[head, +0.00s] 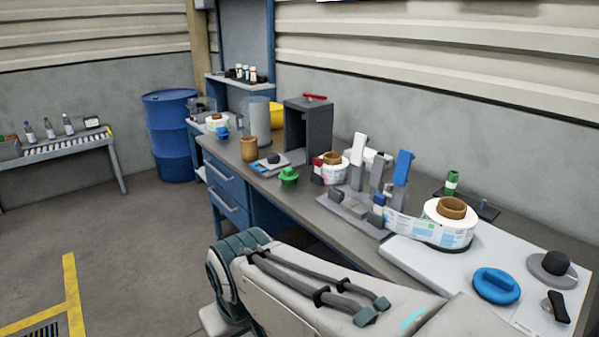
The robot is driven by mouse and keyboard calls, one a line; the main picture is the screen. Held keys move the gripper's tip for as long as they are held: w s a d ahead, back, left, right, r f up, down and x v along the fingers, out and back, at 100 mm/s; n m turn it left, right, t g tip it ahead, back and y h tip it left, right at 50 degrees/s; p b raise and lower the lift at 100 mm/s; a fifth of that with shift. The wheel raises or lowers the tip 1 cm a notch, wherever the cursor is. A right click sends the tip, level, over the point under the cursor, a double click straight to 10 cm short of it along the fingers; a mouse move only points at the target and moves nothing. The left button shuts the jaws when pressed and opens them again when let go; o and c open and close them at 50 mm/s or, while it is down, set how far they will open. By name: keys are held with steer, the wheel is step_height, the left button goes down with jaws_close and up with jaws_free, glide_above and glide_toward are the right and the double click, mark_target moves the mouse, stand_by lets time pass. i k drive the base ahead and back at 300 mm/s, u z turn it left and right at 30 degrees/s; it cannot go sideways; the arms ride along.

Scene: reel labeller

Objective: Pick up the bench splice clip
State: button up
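A small black clip-like piece (555,307) lies on the white plate at the lower right of the bench, near the picture's edge. It may be the bench splice clip, but I cannot tell for sure. A blue round knob-like piece (496,286) lies to its left and a grey disc with a black knob (553,267) lies behind it. My arm crosses the bottom of the head view in front of the bench. My gripper is not in view, so its state and anything in it are hidden.
The grey bench (320,210) runs along the wall. A label reel (449,225) feeds a strip towards a grey fixture with upright levers (376,172). A green knob (289,175) and dark open box (308,130) stand farther left. Floor at left is clear before a blue barrel (170,135).

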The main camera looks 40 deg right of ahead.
mark_target(389, 188)
steer(key=i, duration=1.55)
steer(key=z, duration=1.05)
steer(key=i, duration=0.95)
steer(key=z, duration=1.1)
steer(key=i, duration=0.3)
steer(key=z, duration=0.3)
